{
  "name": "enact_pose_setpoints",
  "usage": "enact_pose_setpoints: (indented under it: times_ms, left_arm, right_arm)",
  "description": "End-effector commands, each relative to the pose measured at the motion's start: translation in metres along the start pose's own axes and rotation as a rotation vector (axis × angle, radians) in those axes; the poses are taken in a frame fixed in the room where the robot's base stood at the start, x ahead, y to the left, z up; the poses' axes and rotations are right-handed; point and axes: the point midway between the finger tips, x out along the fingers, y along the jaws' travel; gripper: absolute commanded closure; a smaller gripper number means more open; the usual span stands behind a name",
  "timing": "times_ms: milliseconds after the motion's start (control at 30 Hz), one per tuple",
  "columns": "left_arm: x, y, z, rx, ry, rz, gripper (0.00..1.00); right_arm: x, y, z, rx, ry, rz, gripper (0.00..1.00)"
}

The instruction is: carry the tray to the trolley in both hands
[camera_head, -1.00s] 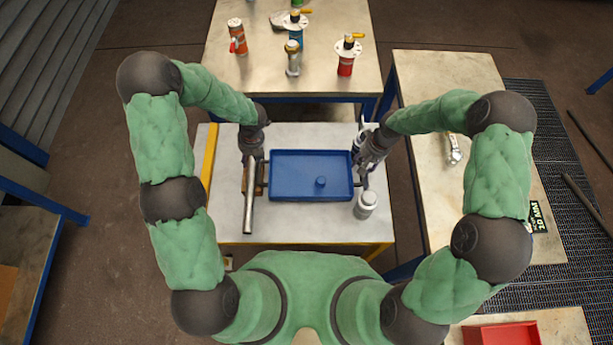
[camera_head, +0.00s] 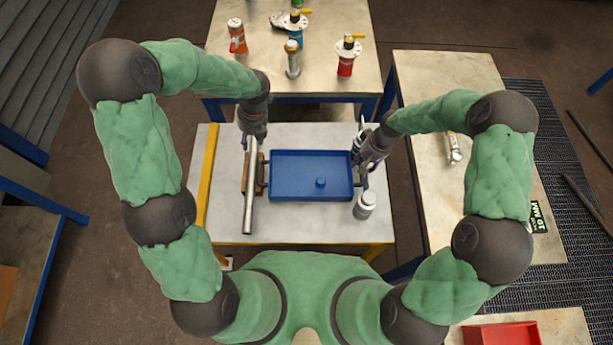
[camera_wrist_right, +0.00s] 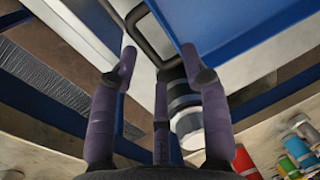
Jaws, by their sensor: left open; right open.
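The blue tray (camera_head: 310,160) rests flat on a white-topped table (camera_head: 300,225) with yellow edging. It carries a small blue round piece (camera_head: 320,183). Its dark left handle (camera_head: 263,173) is uncovered. My left gripper (camera_head: 250,141) is open and empty, behind and left of that handle, near the far end of a metal pipe. My right gripper (camera_head: 363,170) is at the tray's right end. In the right wrist view its open fingers (camera_wrist_right: 160,65) are spread near the dark right handle (camera_wrist_right: 150,35); whether they touch it I cannot tell. I cannot tell which table is the trolley.
The metal pipe (camera_head: 250,195) and a brown block (camera_head: 262,158) lie left of the tray. A white-grey jar (camera_head: 365,205) stands at its right front corner. Flanged vessels, one red (camera_head: 346,60), stand on the back table. A side table (camera_head: 440,75) is to the right.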

Motion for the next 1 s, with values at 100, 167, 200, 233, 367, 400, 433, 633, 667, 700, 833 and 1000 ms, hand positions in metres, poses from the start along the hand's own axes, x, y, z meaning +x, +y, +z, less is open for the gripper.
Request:
enact_pose_setpoints:
  times_ms: [100, 167, 200, 233, 367, 400, 433, 633, 667, 700, 833, 1000]
  left_arm:
    - [0.000, 0.000, 0.000, 0.000, 0.000, 0.000, 0.54]
    - [0.000, 0.000, 0.000, 0.000, 0.000, 0.000, 0.54]
    - [0.000, 0.000, 0.000, 0.000, 0.000, 0.000, 0.54]
    - [0.000, 0.000, 0.000, 0.000, 0.000, 0.000, 0.54]
    - [0.000, 0.000, 0.000, 0.000, 0.000, 0.000, 0.54]
    - [0.000, 0.000, 0.000, 0.000, 0.000, 0.000, 0.54]
    - [0.000, 0.000, 0.000, 0.000, 0.000, 0.000, 0.54]
    - [0.000, 0.000, 0.000, 0.000, 0.000, 0.000, 0.54]
    - [0.000, 0.000, 0.000, 0.000, 0.000, 0.000, 0.54]
    - [0.000, 0.000, 0.000, 0.000, 0.000, 0.000, 0.54]
    - [0.000, 0.000, 0.000, 0.000, 0.000, 0.000, 0.54]
    - [0.000, 0.000, 0.000, 0.000, 0.000, 0.000, 0.54]
  right_arm:
    - [-0.016, 0.000, -0.002, 0.000, 0.006, 0.001, 0.53]
    - [-0.027, 0.001, -0.002, 0.000, 0.007, 0.001, 0.53]
    - [-0.035, 0.000, -0.002, 0.000, 0.006, 0.001, 0.53]
    - [-0.041, 0.000, -0.002, 0.001, 0.006, 0.001, 0.53]
    - [-0.067, 0.000, -0.002, -0.001, 0.007, 0.001, 0.53]
    - [-0.075, 0.000, -0.001, 0.000, 0.005, 0.001, 0.53]
    - [-0.080, 0.000, -0.001, 0.000, 0.005, 0.000, 0.53]
    - [-0.107, 0.000, -0.001, -0.001, 0.003, 0.001, 0.53]
    - [-0.109, 0.000, -0.001, -0.001, 0.003, 0.001, 0.53]
    - [-0.112, 0.000, -0.001, 0.000, 0.003, 0.000, 0.53]
    - [-0.116, 0.000, 0.000, 0.000, 0.000, 0.000, 0.53]
    - [-0.116, 0.000, 0.000, 0.000, 0.000, 0.000, 0.53]
